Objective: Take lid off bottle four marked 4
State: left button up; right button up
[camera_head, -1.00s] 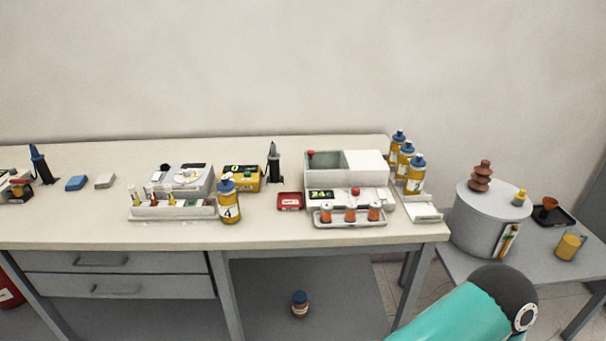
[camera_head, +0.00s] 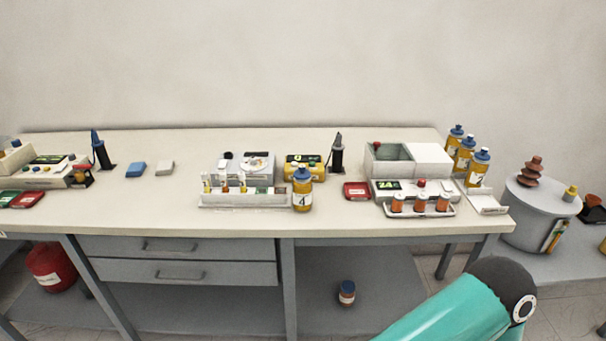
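Bottle four (camera_head: 302,192) is a yellow bottle with a white label marked 4 and a blue lid (camera_head: 302,173). It stands upright near the front edge of the bench, at the right end of a white tube rack. The lid is on the bottle. A teal and black arm link of mine shows at the lower right. Neither of my grippers is in view, and nothing of mine touches the bottle.
The bench (camera_head: 150,212) also holds a tube rack (camera_head: 235,201), a red tray (camera_head: 357,191), a white machine (camera_head: 420,160) and a tray of orange-brown jars (camera_head: 422,208). More blue-lidded yellow bottles (camera_head: 464,153) stand at the right. Bare bench lies left of the rack.

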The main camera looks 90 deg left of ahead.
aim_at(301, 173)
jog(key=k, duration=1.8)
jog(key=u, duration=1.15)
jog(key=i, duration=1)
jog(key=u, duration=0.15)
